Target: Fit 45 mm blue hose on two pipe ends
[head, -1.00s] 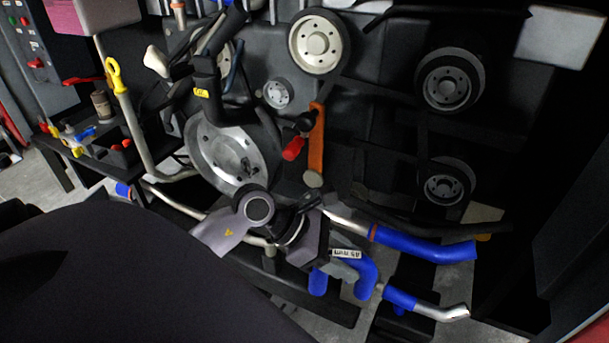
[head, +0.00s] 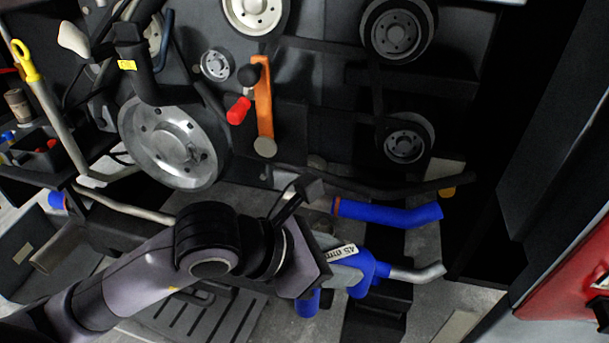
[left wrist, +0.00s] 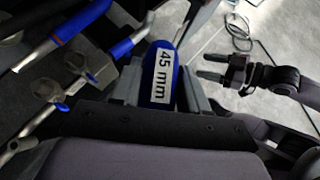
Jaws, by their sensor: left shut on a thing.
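My left gripper (head: 345,263) is shut on the curved blue hose (head: 373,275), which carries a white "45 mm" label. In the left wrist view the hose (left wrist: 162,53) stands between the fingers, label facing the camera. In the head view the hose overlaps the near end of the lower bent metal pipe (head: 418,273); I cannot tell whether they touch.
An orange lever (head: 264,105) with a red handle, a large metal disc (head: 172,145) and several pulleys fill the engine face behind. A dark wall stands at the right, with a red cabinet (head: 580,270) in front. Bare floor shows at the lower right.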

